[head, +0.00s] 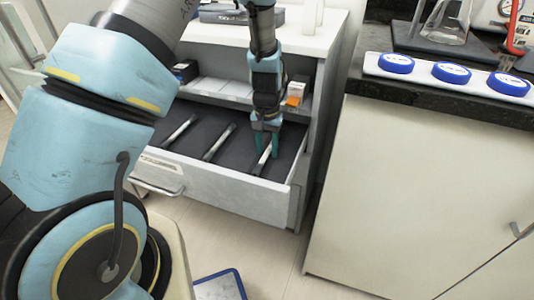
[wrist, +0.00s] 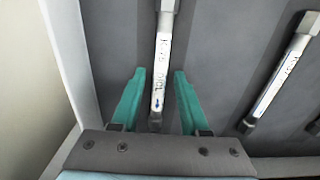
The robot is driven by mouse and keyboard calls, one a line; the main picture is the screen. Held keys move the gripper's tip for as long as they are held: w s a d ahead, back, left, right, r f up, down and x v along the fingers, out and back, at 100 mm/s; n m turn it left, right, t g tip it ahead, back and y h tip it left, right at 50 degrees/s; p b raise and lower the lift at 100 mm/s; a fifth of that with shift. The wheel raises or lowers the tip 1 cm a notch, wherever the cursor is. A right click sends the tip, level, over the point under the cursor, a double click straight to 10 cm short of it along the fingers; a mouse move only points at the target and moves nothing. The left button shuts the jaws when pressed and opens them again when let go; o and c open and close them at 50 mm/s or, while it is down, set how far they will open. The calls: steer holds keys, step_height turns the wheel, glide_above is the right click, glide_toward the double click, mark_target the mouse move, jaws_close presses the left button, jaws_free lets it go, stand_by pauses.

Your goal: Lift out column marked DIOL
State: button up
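My gripper (head: 267,148) reaches down into the open drawer (head: 225,190), over the rightmost of three slim silver columns. That column (head: 263,160) lies in the drawer. In the wrist view my gripper (wrist: 159,73) is open, with one teal finger on each side of this column (wrist: 160,80) and visible gaps between. The left column (head: 179,132) lies farther off.
The drawer wall (wrist: 70,50) runs close beside the gripper. A shelf above the drawer holds an orange-and-white box (head: 296,94) and a dark box (head: 185,71). A dark counter (head: 440,100) with a white strip of blue round caps (head: 452,73) stands to the right.

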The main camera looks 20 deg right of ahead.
jaws_close()
stand_by(1.1)
